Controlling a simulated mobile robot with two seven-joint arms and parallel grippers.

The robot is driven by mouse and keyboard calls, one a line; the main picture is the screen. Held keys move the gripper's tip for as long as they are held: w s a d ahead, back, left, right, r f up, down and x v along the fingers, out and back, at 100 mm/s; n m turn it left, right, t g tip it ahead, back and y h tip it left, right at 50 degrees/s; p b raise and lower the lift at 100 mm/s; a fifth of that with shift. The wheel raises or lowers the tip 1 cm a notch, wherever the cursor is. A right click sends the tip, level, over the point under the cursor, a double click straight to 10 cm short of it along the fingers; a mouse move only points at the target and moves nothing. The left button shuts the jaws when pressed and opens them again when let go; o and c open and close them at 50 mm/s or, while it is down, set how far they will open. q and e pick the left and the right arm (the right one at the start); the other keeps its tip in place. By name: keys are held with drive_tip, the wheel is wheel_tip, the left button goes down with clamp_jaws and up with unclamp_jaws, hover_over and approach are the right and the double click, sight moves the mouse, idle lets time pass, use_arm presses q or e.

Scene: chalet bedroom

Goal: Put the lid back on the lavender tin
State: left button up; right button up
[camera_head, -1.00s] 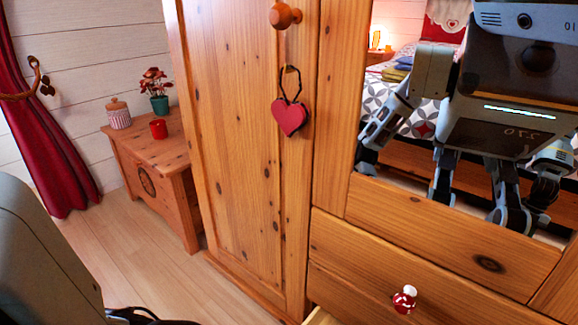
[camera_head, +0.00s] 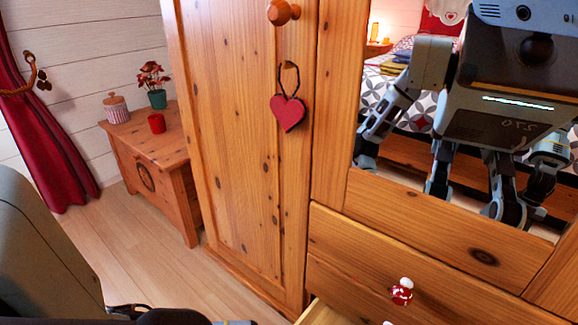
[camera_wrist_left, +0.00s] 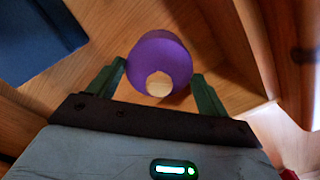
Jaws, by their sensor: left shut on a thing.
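In the left wrist view, a round purple thing (camera_wrist_left: 158,52) with a pale round patch on its near side sits between the green fingers of my left gripper (camera_wrist_left: 160,82). The gripper is shut on it. I cannot tell whether it is the lavender tin or its lid, and I see no second purple part. Brown wooden surfaces surround it. In the head view, my left arm runs along the lower left edge, and its gripper is out of the picture. My right gripper shows in no view directly.
A pine wardrobe (camera_head: 235,150) with a mirror (camera_head: 400,60) and drawers stands ahead. A drawer (camera_head: 322,315) is open at the bottom edge, below a red-and-white knob (camera_head: 402,291). A dark blue thing (camera_wrist_left: 35,40) lies upper left in the wrist view. A wooden chest (camera_head: 150,165) stands left.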

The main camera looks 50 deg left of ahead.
use_arm(q)
drive_tip(key=shift+p, duration=0.35)
idle(0.8)
drive_tip(key=shift+f+p, duration=0.15)
drive_tip(key=shift+p, duration=0.15)
idle(0.5)
drive_tip(key=shift+p, duration=0.3)
idle(0.6)
drive_tip(key=o, duration=0.9)
drive_tip(key=shift+o, duration=0.3)
